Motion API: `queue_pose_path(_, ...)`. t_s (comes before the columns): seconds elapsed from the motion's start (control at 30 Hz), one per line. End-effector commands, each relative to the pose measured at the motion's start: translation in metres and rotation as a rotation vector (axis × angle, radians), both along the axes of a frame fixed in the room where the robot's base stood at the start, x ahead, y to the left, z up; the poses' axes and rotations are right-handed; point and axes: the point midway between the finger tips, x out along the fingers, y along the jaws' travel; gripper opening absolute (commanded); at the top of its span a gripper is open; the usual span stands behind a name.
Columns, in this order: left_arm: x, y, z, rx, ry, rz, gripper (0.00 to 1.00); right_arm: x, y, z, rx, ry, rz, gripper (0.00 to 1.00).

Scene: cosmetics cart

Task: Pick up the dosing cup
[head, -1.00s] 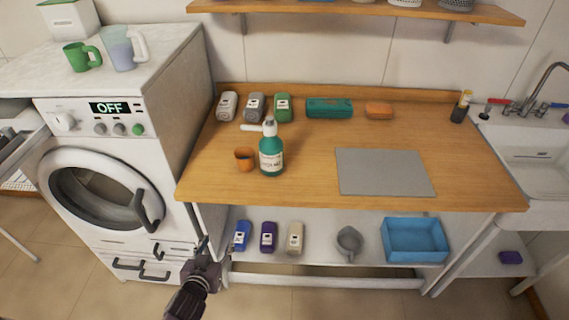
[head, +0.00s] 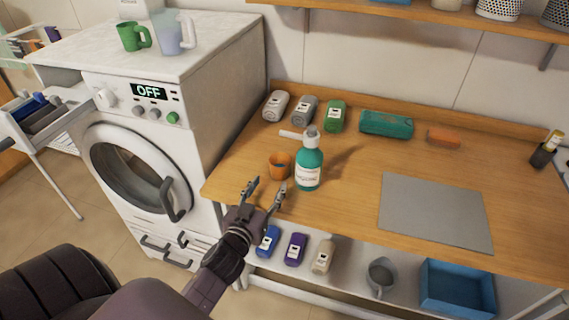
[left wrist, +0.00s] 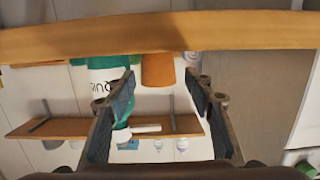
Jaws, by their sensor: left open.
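The dosing cup looks to be the small orange cup (head: 279,166) standing upright near the counter's front left edge, just left of a green pump bottle (head: 309,168). My left gripper (head: 266,190) is open and empty at the front edge, just short of the cup and apart from it. In the left wrist view, which is upside down, the orange cup (left wrist: 158,70) shows ahead between the open fingers (left wrist: 160,86). The green bottle (left wrist: 106,78) is beside it, partly behind one finger. My right gripper is not in view.
A lower shelf below has bottles and a blue bin (head: 458,288). The washing machine (head: 150,150) stands left.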

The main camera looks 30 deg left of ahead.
Motion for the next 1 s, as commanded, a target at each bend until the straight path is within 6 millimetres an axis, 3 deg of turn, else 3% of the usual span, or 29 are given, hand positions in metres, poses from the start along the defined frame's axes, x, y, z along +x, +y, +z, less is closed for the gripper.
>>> queue_pose_path(0.17,0.015,0.003,-0.001,0.0,-0.001,-0.001,0.48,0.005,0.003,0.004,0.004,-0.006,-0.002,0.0)
queue_pose_path(0.5,0.05,0.01,-0.008,0.0,0.0,0.0,0.48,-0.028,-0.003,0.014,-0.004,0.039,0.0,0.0)
queue_pose_path(0.73,0.072,0.015,-0.014,0.001,0.0,-0.001,0.48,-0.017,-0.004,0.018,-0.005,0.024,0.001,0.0)
queue_pose_path(1.0,0.074,0.016,-0.015,0.0,0.001,-0.001,0.48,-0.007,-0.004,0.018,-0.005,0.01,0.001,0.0)
